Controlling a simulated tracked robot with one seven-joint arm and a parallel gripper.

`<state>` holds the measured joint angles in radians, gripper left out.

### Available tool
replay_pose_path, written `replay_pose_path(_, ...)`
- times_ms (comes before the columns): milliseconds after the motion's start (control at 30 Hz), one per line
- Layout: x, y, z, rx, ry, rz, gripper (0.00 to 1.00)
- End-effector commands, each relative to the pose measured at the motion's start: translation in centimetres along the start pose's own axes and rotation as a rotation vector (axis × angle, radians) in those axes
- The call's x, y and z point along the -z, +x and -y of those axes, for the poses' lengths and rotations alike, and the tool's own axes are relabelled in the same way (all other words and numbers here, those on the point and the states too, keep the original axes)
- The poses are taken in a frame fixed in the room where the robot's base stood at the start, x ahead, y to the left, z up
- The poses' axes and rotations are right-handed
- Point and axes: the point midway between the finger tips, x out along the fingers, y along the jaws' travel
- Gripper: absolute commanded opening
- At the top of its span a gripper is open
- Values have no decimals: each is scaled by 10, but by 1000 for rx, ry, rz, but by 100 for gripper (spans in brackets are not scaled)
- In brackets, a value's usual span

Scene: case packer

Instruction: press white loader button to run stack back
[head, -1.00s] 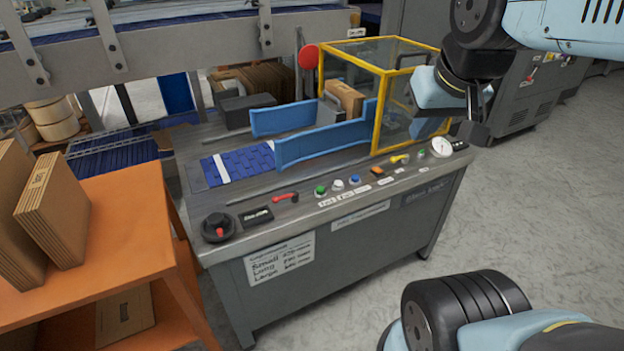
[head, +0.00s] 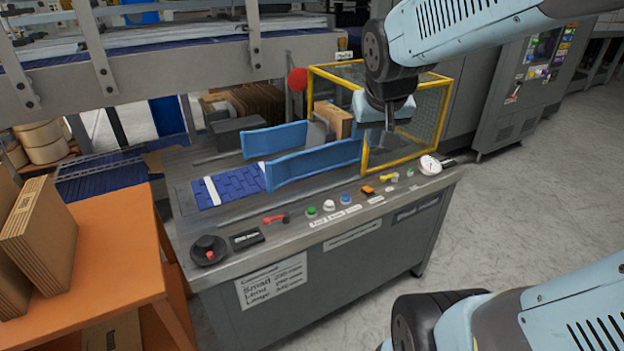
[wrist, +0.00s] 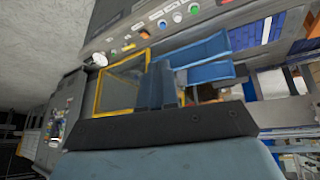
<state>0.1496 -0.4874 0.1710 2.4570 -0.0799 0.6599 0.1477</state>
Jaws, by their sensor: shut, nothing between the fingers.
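The white button (head: 329,205) sits on the front panel of the case packer (head: 330,265), between a green button (head: 312,211) and a blue button (head: 346,200). It also shows near the top of the wrist view (wrist: 177,17). My gripper (head: 389,124) is shut and empty, pointing down in front of the yellow-framed guard, above and behind the panel's right part. It is apart from the white button, up and to its right. A brown carton stack (head: 336,119) stands behind the blue guides (head: 313,163), partly hidden by them.
A red-handled lever (head: 274,218), an orange switch (head: 367,190), a yellow handle (head: 389,177) and a round gauge (head: 430,165) share the panel. The yellow-framed guard (head: 366,168) stands close to my gripper. An orange shelf (head: 95,255) is at left. The floor at right is clear.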

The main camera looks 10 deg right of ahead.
Motion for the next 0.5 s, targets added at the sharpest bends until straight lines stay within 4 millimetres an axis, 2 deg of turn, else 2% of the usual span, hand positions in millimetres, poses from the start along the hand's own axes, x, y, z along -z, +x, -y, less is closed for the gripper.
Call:
replay_pose_path(33,9,15,0,-10,5,5,0)
replay_pose_path(200,36,61,1,-19,21,-6,0)
replay_pose_path(500,70,149,8,29,63,-26,0)
